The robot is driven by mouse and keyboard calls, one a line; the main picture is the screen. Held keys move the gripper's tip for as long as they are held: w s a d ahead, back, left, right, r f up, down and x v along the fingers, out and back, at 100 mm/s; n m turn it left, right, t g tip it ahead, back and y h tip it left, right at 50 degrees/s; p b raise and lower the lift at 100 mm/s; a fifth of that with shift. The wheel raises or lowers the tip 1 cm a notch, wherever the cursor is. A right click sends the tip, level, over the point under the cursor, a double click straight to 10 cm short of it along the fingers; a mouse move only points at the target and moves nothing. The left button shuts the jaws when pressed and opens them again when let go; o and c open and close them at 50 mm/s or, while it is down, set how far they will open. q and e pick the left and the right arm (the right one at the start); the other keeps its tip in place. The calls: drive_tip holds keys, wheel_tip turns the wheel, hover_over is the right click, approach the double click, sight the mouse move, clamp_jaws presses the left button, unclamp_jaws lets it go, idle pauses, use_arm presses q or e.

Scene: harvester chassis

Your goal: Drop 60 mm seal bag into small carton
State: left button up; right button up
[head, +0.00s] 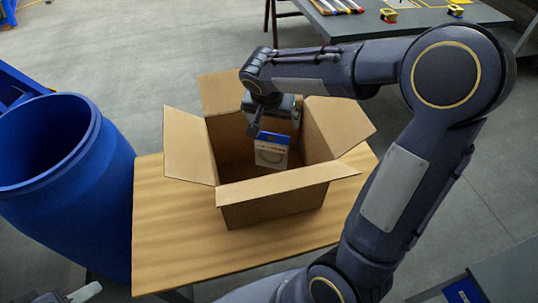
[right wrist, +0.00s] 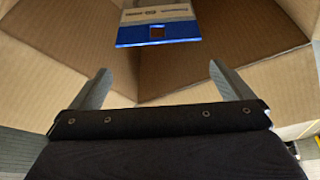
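The small carton (head: 270,190) stands open on a wooden tabletop, its flaps spread outward. The seal bag (head: 271,150), pale with a blue top band, is inside the carton opening, roughly upright. It also shows in the right wrist view (right wrist: 158,28), beyond the fingers and apart from them. I cannot tell whether it touches the carton floor. My right gripper (head: 272,126) points down into the carton above the bag. In the right wrist view its two fingers (right wrist: 160,72) are wide apart with nothing between them. A grey piece at the lower left, apparently my left gripper (head: 82,293), is mostly cut off.
A blue barrel (head: 60,180) stands left of the tabletop (head: 170,240). A grey workbench (head: 400,25) with small tools is at the back right. The carton's flaps and walls surround my right gripper closely. Bare tabletop shows left of the carton.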

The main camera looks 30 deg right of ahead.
drive_tip(key=v, duration=0.7)
drive_tip(key=shift+a+r+b, duration=0.15)
drive_tip(key=shift+r+b, duration=0.2)
drive_tip(key=shift+b, duration=0.05)
drive_tip(key=shift+s+f, duration=0.1)
drive_tip(key=shift+s, duration=0.15)
